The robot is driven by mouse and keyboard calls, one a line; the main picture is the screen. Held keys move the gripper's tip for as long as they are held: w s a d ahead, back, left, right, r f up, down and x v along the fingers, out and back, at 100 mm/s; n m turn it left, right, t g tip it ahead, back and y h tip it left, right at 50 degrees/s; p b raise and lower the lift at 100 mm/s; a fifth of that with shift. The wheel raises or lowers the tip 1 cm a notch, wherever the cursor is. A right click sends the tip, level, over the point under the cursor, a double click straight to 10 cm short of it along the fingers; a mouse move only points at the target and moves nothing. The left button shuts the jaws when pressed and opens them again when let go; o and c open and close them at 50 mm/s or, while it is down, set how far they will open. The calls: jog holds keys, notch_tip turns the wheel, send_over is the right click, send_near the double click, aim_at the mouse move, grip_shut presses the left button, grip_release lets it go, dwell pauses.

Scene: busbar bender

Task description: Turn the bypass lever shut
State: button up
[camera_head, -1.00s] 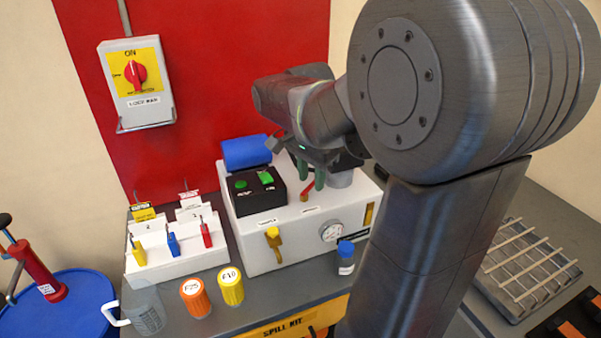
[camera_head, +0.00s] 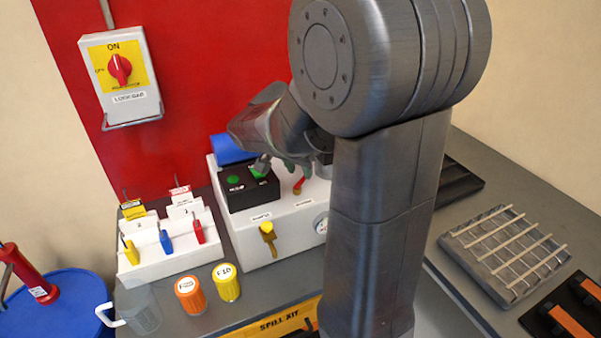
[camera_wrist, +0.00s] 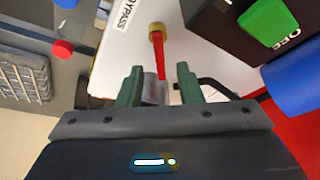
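The bypass lever (camera_head: 299,185) is a red handle on a brass pivot on top of the white machine box (camera_head: 285,222). The wrist view shows the lever (camera_wrist: 161,55) beside the printed word BYPASS, its free end pointing toward my gripper. My gripper (camera_wrist: 159,72) is open, its two green fingers apart, one on each side of the lever's free end in that picture. I see no contact with either finger. In the head view my gripper (camera_head: 288,164) is just behind the lever, partly hidden by my arm.
A black switch box (camera_head: 248,187) with green buttons stands left of the lever, and a blue cylinder (camera_head: 231,149) lies behind it. A yellow valve handle (camera_head: 268,233) and a gauge (camera_head: 321,224) are on the front.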

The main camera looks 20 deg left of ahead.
aim_at(303, 182)
jog(key=shift+x, duration=1.3)
grip_shut()
